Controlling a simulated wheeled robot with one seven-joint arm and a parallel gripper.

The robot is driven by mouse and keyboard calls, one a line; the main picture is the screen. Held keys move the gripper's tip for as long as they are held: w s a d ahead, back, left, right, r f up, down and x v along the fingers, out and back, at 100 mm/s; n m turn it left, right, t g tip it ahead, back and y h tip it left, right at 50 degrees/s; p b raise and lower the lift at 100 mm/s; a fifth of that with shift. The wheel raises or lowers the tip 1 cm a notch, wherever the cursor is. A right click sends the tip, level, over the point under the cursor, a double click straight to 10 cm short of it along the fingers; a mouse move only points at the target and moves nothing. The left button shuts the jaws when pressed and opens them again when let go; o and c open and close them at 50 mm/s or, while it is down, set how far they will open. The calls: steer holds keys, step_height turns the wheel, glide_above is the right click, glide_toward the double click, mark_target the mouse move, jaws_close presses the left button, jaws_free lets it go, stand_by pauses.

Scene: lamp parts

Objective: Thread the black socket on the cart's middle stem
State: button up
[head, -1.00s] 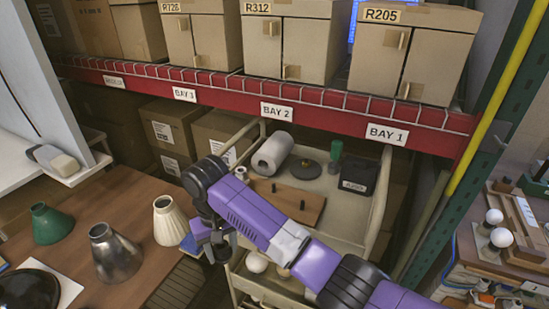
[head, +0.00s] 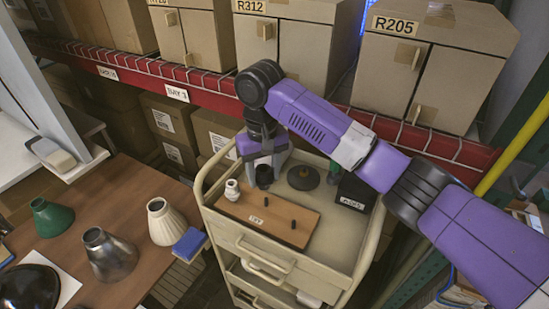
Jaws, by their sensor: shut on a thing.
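The cart (head: 349,268) stands in the middle of the head view, with a brown wooden board (head: 230,206) on its top. A white socket (head: 232,190) sits at the board's left end. The short dark middle stem (head: 266,201) stands bare, and another bare dark stem (head: 293,225) stands to its right. My gripper (head: 263,164) is shut on the black socket (head: 264,178), pointing down. In the picture the socket is just above the middle stem, with a small gap between them. I cannot tell its exact depth or alignment.
A dark round disc (head: 303,178) and a black box (head: 354,191) lie on the cart behind the board. The red shelf beam (head: 205,86) with cartons runs behind my arm. The table at left holds lamp shades (head: 166,222) and a blue block (head: 189,243).

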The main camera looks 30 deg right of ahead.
mark_target(266, 199)
steer(key=shift+w+d+f, duration=0.1)
steer(key=shift+w+d, duration=0.05)
steer(key=shift+d, duration=0.15)
steer(key=shift+f, duration=0.7)
steer(key=shift+f+b, duration=1.45)
steer(key=shift+f, duration=0.25)
steer(key=shift+p, duration=0.5)
steer(key=shift+f, duration=1.2)
stand_by(0.8)
steer(key=o, duration=0.8)
jaws_close()
